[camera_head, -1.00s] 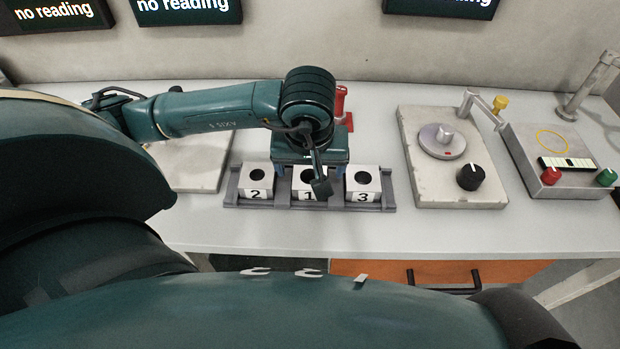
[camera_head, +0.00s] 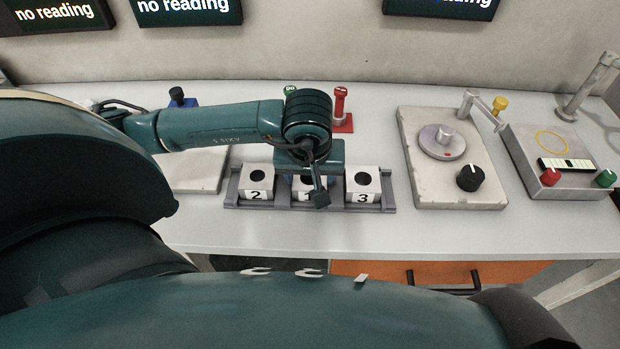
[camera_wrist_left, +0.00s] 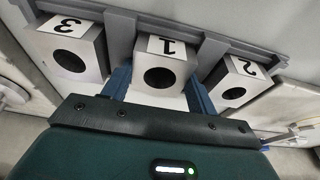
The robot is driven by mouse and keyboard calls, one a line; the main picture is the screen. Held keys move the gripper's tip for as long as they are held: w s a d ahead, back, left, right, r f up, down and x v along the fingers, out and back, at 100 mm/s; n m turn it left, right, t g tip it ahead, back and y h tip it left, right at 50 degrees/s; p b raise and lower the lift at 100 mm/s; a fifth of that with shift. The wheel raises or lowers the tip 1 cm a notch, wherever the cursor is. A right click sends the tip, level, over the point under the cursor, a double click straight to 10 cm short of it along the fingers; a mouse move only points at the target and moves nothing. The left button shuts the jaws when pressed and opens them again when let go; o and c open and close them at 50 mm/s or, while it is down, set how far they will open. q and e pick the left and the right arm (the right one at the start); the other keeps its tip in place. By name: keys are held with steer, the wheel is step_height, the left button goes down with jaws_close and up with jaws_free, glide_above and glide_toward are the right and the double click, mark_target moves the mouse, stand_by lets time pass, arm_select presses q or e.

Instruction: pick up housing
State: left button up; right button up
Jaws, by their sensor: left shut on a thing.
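Three white block housings with a dark round bore stand in a grey rack (camera_head: 290,204) on the table. Housing 2 (camera_head: 257,184) is at the left and housing 3 (camera_head: 363,185) at the right. Housing 1 (camera_head: 298,196) is in the middle, partly hidden by my left gripper (camera_head: 308,182). In the left wrist view, the blue fingers of my left gripper (camera_wrist_left: 160,88) are on both sides of housing 1 (camera_wrist_left: 160,75), shut on it. Housing 3 (camera_wrist_left: 72,52) and housing 2 (camera_wrist_left: 236,82) flank it there. My right gripper is not in view.
A stone plate with a round disc (camera_head: 441,141) and black knob (camera_head: 471,177) is right of the rack. Farther right is a grey box (camera_head: 560,160) with red and green buttons. A red-based stand (camera_head: 341,110) is behind my gripper. Table in front of the rack is clear.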

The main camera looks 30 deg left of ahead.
arm_select(q)
steer(key=c, duration=0.6)
steer(key=shift+r, duration=0.15)
